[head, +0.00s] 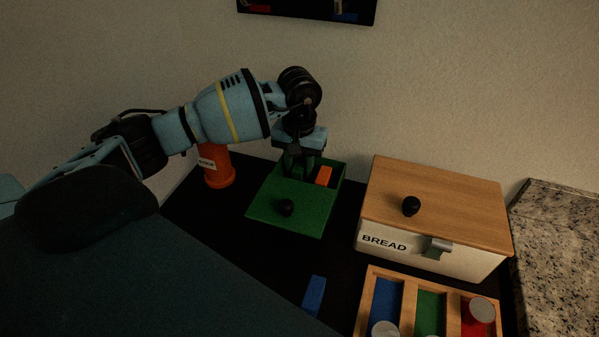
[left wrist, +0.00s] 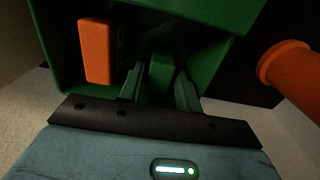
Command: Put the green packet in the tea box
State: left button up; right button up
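The green box (head: 262,205), which I take for the tea box, stands open on the dark counter, with a green panel bearing a dark knob (head: 286,207) at its front. An orange packet (head: 324,176) stands inside it; it also shows in the left wrist view (left wrist: 96,52). My left gripper (head: 302,165) points down into the open part, left of the orange packet in the head view. In the left wrist view a green piece, apparently the green packet (left wrist: 161,72), is between the fingers, with narrow dark gaps beside it. Its lower part is hidden. My right gripper is not in view.
An orange canister (head: 219,178) stands left of the box. A bread box (head: 440,205) with a wooden lid stands to the right. A blue packet (head: 314,296) lies in front. A wooden tray (head: 408,308) with coloured compartments is at lower right.

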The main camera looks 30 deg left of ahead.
aim_at(299, 167)
pick_arm(q)
notch_tip(299, 167, up, 9)
jog(key=shift+r+b, duration=0.1)
jog(key=shift+b, duration=0.3)
